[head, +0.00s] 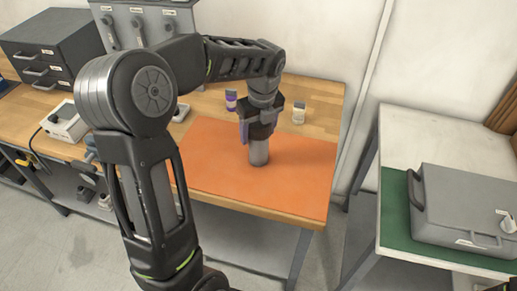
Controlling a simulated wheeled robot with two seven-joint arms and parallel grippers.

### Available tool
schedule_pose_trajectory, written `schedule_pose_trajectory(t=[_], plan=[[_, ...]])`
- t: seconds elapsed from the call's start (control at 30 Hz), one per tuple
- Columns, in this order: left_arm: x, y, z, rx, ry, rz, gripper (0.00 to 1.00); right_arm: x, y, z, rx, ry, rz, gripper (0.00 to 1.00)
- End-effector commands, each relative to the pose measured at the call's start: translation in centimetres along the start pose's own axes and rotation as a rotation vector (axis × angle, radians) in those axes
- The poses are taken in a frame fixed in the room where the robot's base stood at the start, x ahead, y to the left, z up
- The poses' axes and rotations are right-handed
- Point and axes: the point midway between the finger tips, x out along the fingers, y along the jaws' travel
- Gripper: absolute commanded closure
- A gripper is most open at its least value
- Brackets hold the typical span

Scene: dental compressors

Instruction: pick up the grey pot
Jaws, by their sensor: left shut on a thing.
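The grey pot (259,153) is a small upright cylinder over the orange mat (215,160) on the wooden bench. My left gripper (258,137) comes down on it from above and is shut on its upper part, which the fingers hide. I cannot tell whether the pot's base touches the mat. My right gripper does not show.
A purple-labelled bottle (231,100) and a pale jar (299,113) stand behind the mat. A dark drawer cabinet (50,48) and a white box (66,122) are at left. A grey case (465,205) lies on a green mat (394,213) on the right table.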

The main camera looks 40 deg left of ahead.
Motion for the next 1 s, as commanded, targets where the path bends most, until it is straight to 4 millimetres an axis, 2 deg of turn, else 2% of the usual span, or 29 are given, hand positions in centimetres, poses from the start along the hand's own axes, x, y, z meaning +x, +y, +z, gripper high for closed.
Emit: schedule_pose_trajectory(t=[0.07,0.57,1.0], plan=[[0.0,0.01,0.0,0.0,0.0,0.0,0.59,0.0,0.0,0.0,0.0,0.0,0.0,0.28],[0.01,0.01,0.0,0.0,0.0,0.0,1.0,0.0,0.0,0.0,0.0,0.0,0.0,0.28],[-0.63,-0.08,0.17,0.0,-0.003,-0.003,1.0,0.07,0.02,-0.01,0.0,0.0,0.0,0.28]])
